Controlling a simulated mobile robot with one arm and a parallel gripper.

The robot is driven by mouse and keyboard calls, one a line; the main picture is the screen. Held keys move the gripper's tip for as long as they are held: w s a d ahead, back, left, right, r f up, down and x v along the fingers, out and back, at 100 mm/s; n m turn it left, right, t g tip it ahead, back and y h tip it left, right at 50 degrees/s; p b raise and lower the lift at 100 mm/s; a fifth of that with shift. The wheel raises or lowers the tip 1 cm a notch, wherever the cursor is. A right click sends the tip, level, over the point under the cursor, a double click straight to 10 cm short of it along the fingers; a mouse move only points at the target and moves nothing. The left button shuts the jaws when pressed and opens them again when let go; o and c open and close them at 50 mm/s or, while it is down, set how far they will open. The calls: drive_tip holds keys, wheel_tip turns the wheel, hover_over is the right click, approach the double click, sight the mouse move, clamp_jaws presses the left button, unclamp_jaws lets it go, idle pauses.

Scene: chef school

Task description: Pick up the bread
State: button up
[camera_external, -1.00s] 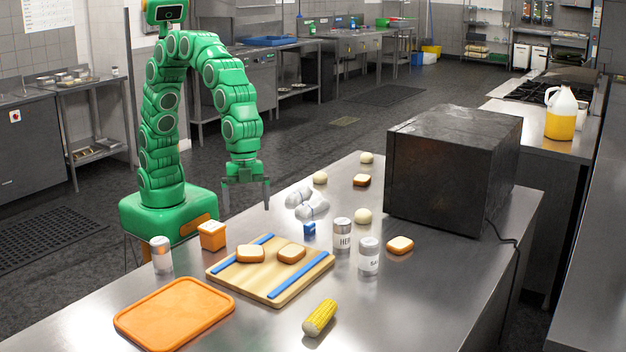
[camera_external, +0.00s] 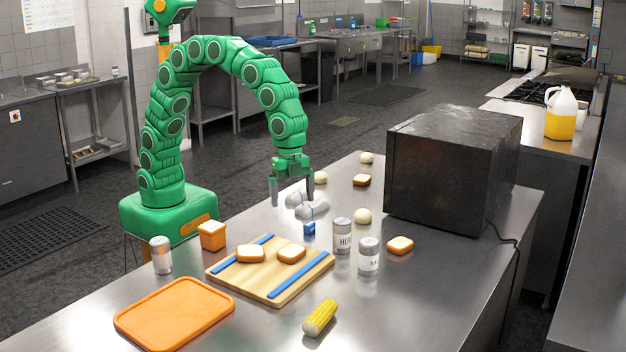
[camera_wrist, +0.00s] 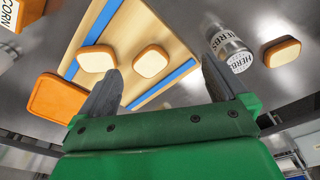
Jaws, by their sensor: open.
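Several pieces of bread are in view. Two slices, left (camera_external: 250,254) and right (camera_external: 291,254), lie apart on a wooden board (camera_external: 223,271) with blue strips. My gripper (camera_external: 292,195) is open and empty, pointing down above the table, behind the board near a clear wrapped item (camera_external: 313,209). In the wrist view, the two board slices (camera_wrist: 97,59) and (camera_wrist: 151,61) show near and between my open fingers (camera_wrist: 160,66).
A herbs shaker (camera_external: 342,236) and a second shaker (camera_external: 368,257) stand right of the board. A dark oven box (camera_external: 440,170) stands at the right.

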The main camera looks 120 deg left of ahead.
drive_tip(key=w+a+f+n, duration=0.2)
drive_tip(key=w+a+n, duration=0.1)
drive_tip(key=a, duration=1.2)
drive_tip(key=n+g, duration=0.1)
drive_tip(key=n, duration=0.5)
hover_over(361, 177)
drive_tip(key=shift+y, duration=0.4)
drive_tip(key=f, duration=0.4)
drive_tip(key=shift+w+d+f, duration=0.1)
drive_tip(key=shift+w+f, duration=0.1)
drive_tip(key=shift+f, duration=0.1)
drive_tip(key=shift+s+f, duration=0.1)
drive_tip(key=shift+f, duration=3.85)
drive_tip(key=c, duration=0.8)
drive_tip(key=shift+c, duration=0.2)
